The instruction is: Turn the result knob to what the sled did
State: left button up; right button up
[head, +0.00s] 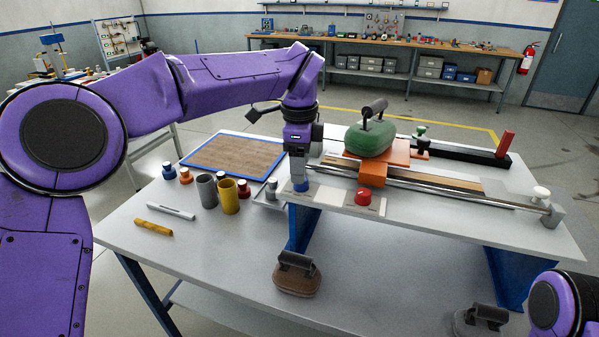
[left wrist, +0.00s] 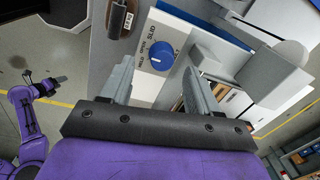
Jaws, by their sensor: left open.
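The blue result knob (left wrist: 161,55) sits on a white plate with printed words around it. In the head view the knob (head: 300,185) is low under my left gripper (head: 298,172). My left gripper (left wrist: 159,72) is open, its fingers on either side of the knob, with nothing held. The orange sled (head: 398,152) carries a green weight (head: 368,139) on the rail. My right gripper (left wrist: 54,82) shows small at the left of the wrist view; its jaws are unclear.
A red button (head: 363,196) stands right of the knob. A brown weight (head: 297,279) with a handle lies in front. The front left tabletop is mostly clear.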

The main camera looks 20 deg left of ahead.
pick_arm(q)
jog(key=f, duration=0.3)
jog(key=shift+w, duration=0.4)
jog(key=shift+f, duration=0.3)
jog(key=shift+s, duration=0.2)
jog(key=c, duration=1)
jog(key=shift+c, duration=0.2)
